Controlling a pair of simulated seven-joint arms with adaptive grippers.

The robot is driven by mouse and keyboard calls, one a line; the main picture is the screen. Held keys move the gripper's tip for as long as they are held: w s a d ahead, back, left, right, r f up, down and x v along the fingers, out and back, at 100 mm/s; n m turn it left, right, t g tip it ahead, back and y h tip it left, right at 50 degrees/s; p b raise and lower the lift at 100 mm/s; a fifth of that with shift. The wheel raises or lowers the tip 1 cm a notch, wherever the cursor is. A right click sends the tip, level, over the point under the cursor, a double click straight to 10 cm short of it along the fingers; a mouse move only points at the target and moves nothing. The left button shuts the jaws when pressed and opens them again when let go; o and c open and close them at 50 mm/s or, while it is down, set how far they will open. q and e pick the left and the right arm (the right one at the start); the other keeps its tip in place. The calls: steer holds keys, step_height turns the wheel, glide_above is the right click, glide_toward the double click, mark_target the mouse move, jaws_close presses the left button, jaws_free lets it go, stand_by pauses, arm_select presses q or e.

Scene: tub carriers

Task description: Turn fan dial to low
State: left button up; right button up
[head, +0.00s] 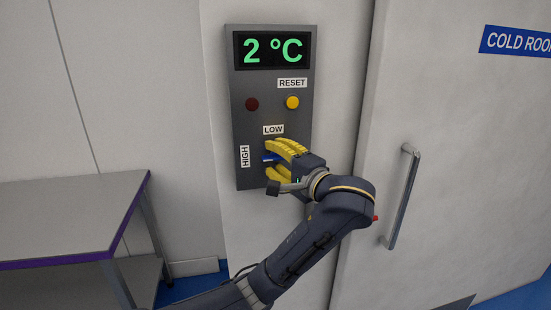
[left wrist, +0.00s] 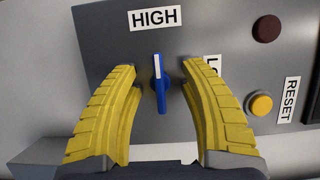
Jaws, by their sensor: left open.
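The fan dial (left wrist: 161,94) is a blue knob with a white pointer line on the grey control panel (head: 242,118). In the left wrist view its pointer faces the HIGH label (left wrist: 155,17). The LOW label (head: 273,130) is above the dial in the head view and partly hidden by a finger in the left wrist view. My left gripper (head: 271,160) is open, with its yellow fingers on either side of the dial. Gaps show between fingers and knob in the left wrist view. My right gripper is in neither view.
The panel has a green "2 °C" display (head: 272,50), a dark red lamp (head: 252,104) and a yellow button (head: 292,102) beside the RESET label. A door handle (head: 403,195) stands out at the right. A grey table (head: 65,215) is at the left.

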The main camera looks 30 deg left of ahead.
arm_select(q)
steer(key=shift+c, duration=0.4)
jaws_close()
